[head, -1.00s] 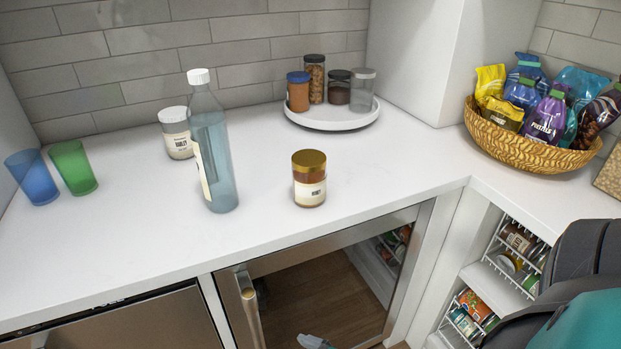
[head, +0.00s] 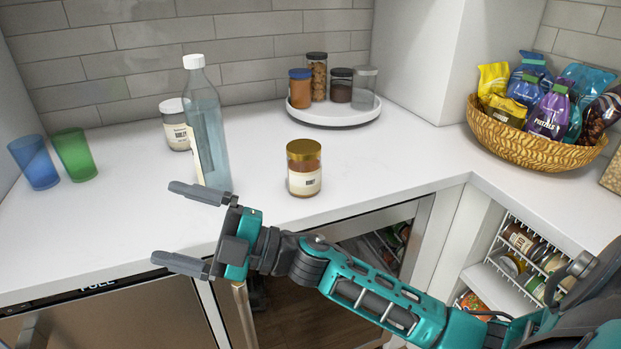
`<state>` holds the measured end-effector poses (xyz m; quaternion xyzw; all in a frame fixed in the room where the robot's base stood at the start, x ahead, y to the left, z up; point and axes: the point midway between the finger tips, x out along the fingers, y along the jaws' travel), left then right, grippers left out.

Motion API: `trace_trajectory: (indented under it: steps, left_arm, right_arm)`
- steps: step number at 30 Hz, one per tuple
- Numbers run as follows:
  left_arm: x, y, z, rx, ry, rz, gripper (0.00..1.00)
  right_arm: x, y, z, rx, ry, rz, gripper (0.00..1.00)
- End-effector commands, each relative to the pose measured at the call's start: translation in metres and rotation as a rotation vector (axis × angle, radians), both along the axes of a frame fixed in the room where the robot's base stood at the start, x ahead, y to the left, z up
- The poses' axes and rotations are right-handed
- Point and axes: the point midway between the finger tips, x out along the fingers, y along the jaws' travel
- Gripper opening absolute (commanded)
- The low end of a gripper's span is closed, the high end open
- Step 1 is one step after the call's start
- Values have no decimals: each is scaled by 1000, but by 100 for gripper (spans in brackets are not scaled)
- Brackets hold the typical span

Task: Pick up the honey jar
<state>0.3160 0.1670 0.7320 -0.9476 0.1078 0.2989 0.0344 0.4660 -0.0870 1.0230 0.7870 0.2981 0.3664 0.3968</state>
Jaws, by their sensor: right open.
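The honey jar (head: 304,168) stands upright on the white counter, right of the tall bottle. It has a gold lid, amber contents and a white label. My right gripper (head: 175,226) is open and empty, with its fingers pointing left. It is in front of the counter's front edge, to the left of and nearer than the honey jar, apart from it. The upper finger overlaps the base of the bottle in the picture. My left gripper is not in view.
A tall clear bottle (head: 207,125) and a white-lidded jar (head: 176,127) stand left of the honey jar. Blue (head: 35,162) and green (head: 75,155) cups are far left. A round tray (head: 335,116) with several jars is behind. A snack basket (head: 528,143) sits at right.

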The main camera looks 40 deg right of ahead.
Motion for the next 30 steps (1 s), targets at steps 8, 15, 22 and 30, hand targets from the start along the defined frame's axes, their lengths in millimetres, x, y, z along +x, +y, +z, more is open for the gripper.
trace_trajectory:
  steps: [8, 15, 22, 30]
  left_arm:
    - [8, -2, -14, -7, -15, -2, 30]
    - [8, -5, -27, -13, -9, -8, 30]
    - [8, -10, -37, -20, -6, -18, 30]
    - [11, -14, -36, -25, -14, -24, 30]
  right_arm:
    - [-11, 15, 18, -636, -460, 367, 100]
    - [19, -63, 9, -1331, -533, 461, 100]
    - [43, -187, 49, -1890, -307, 310, 100]
    - [39, -253, 82, -2097, -101, 166, 100]
